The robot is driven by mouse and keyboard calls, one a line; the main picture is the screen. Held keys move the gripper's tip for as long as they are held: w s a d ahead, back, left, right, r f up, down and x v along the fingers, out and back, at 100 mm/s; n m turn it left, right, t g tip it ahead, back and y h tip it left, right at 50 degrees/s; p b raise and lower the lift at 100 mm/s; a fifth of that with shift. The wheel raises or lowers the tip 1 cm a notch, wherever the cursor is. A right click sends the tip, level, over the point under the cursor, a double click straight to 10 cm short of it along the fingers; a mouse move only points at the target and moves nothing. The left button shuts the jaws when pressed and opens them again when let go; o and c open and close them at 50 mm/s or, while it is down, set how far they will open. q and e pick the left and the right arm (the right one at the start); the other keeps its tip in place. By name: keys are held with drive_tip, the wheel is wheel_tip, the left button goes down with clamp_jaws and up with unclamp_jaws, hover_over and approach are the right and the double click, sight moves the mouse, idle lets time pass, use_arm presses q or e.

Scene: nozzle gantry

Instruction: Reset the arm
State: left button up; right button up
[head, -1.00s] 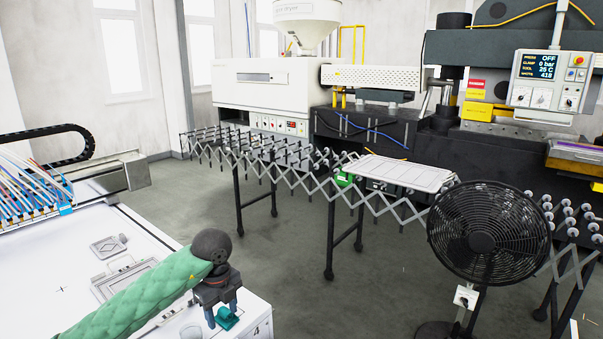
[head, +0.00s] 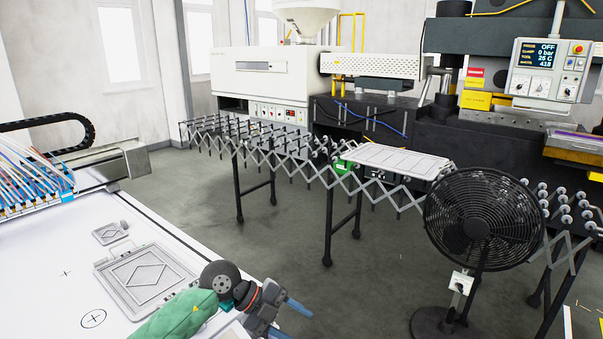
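My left arm, in a green quilted sleeve, comes in from the bottom of the head view. Its dark wrist is bent to the right, and my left gripper (head: 290,321) points right past the table's edge. Its two blue-grey fingers stand apart with nothing visible between them. A small teal thing (head: 243,293) shows just behind the wrist, mostly hidden; I cannot tell exactly what it rests on. My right arm and gripper are not in view.
The white table (head: 60,300) holds a large grey plate with a diamond mark (head: 146,277) and a smaller one (head: 111,234). A gantry with coloured tubes (head: 35,185) stands at left. A black fan (head: 483,222) stands at right before a roller conveyor (head: 270,150). Open floor lies between.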

use_arm(q)
drive_tip(key=s+d+r+n+t+h, duration=0.1)
drive_tip(key=s+d+r+t+h, duration=0.2)
drive_tip(key=d+r+h, duration=0.35)
drive_tip(key=w+a+r+n+t+h, duration=0.2)
drive_tip(key=a+r+n+t, duration=0.5)
drive_tip(key=n+t, duration=0.4)
drive_tip(key=s+a+f+n+t+y, duration=0.2)
drive_tip(key=a+f+n+t+y, duration=0.2)
drive_tip(key=a+f+n+y, duration=1.45)
drive_tip(key=s+f+m+g, duration=0.1)
drive_tip(key=s+f+g, duration=0.65)
drive_tip(key=s, duration=0.45)
drive_tip(key=s+f+m+g, duration=0.2)
drive_tip(key=s+f+g, duration=0.4)
drive_tip(key=s+f, duration=0.45)
wheel_tip(320, 180, down, 21)
drive_tip(key=d, duration=0.1)
drive_tip(key=s+f+g, duration=0.1)
drive_tip(key=s+f, duration=0.2)
drive_tip(key=f, duration=0.9)
drive_tip(key=s+f, duration=0.4)
drive_tip(key=f, duration=0.8)
drive_tip(key=shift+s+d+g, duration=0.25)
drive_tip(key=shift+d+g, duration=0.1)
drive_tip(key=shift+d, duration=0.05)
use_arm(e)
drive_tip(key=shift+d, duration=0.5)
